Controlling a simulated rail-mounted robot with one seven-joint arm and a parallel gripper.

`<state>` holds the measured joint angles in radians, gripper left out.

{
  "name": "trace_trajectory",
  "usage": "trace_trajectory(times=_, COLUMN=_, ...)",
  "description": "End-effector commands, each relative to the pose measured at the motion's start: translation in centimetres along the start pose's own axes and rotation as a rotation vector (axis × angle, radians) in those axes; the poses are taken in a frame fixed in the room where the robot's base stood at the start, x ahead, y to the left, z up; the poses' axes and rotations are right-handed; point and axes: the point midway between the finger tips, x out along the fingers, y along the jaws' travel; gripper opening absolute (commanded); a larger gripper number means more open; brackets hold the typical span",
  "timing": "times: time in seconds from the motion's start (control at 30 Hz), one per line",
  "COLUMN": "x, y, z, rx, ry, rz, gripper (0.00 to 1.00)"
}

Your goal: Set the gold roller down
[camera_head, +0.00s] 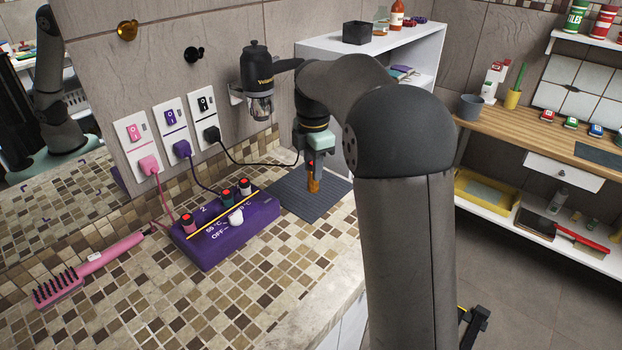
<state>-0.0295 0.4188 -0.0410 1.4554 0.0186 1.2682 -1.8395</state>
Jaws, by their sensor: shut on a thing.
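My gripper (311,168) points down over the dark ribbed mat (300,203) on the tiled counter. It is shut on the gold roller (314,185), a small orange-gold piece that shows below the fingertips, roughly upright. The roller's lower end is close to the mat; I cannot tell whether it touches. The fingers hide its upper part.
A purple control box (213,250) with a white knob and several coloured pegs stands left of the mat. A pink brush (90,262) lies further left. Cords run to the wall sockets (170,127). A hair dryer (258,80) hangs behind. The front counter is clear.

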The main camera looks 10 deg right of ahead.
Motion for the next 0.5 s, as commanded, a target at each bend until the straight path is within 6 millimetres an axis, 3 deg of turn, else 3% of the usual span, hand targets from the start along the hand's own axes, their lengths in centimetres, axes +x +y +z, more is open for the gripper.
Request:
trace_trajectory(times=0.2, x=4.0, y=3.3, z=0.8, rx=0.000, ry=0.000, rz=-0.003, gripper=0.03)
trace_trajectory(times=0.5, x=6.0, y=4.9, z=1.3, rx=0.000, ry=-0.001, rz=-0.001, gripper=0.03)
